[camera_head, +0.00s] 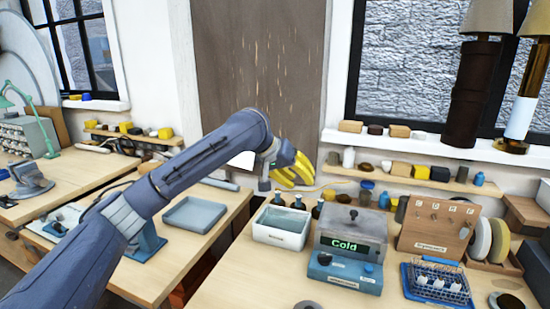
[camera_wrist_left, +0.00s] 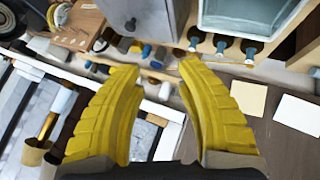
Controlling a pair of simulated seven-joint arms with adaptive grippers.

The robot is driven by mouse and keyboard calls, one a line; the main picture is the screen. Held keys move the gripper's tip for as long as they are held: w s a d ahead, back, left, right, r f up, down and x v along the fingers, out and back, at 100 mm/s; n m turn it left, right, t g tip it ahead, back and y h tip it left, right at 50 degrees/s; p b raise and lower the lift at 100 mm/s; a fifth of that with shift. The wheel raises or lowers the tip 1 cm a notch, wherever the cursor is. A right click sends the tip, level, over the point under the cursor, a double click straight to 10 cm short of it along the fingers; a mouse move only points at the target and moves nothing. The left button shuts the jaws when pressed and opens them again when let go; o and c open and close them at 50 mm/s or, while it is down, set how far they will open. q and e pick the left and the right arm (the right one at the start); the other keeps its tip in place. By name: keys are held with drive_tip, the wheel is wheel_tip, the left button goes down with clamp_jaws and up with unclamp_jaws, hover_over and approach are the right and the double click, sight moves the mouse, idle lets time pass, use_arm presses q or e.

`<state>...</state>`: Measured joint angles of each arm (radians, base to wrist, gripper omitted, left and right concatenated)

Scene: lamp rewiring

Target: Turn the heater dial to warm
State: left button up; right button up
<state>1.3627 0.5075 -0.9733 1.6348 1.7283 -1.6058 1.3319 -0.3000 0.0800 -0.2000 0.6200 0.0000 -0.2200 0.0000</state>
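The heater (camera_head: 347,262) is a grey and blue box on the right bench, with a green display (camera_head: 345,245) reading "Cold". A dark round knob (camera_head: 325,259) sits on its blue front, left of a smaller one (camera_head: 369,268). I cannot tell for sure which is the dial. My left gripper (camera_head: 304,172) has yellow fingers and hangs in the air behind and above the heater, apart from it. In the left wrist view the fingers (camera_wrist_left: 158,68) are spread with nothing between them. A grey box, seemingly the heater (camera_wrist_left: 145,20), shows at the top there. My right gripper is not in view.
A wall shelf (camera_head: 410,177) holds small items. The bench front left of the heater is clear.

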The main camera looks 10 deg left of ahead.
use_arm(q)
drive_tip(key=w+a+r+n+t, duration=0.3)
drive_tip(key=w+a+n, duration=0.2)
drive_tip(key=a+n, duration=0.1)
drive_tip(key=shift+w+a+r, duration=0.15)
drive_tip(key=shift+a+r, duration=0.25)
drive_tip(key=shift+a, duration=0.4)
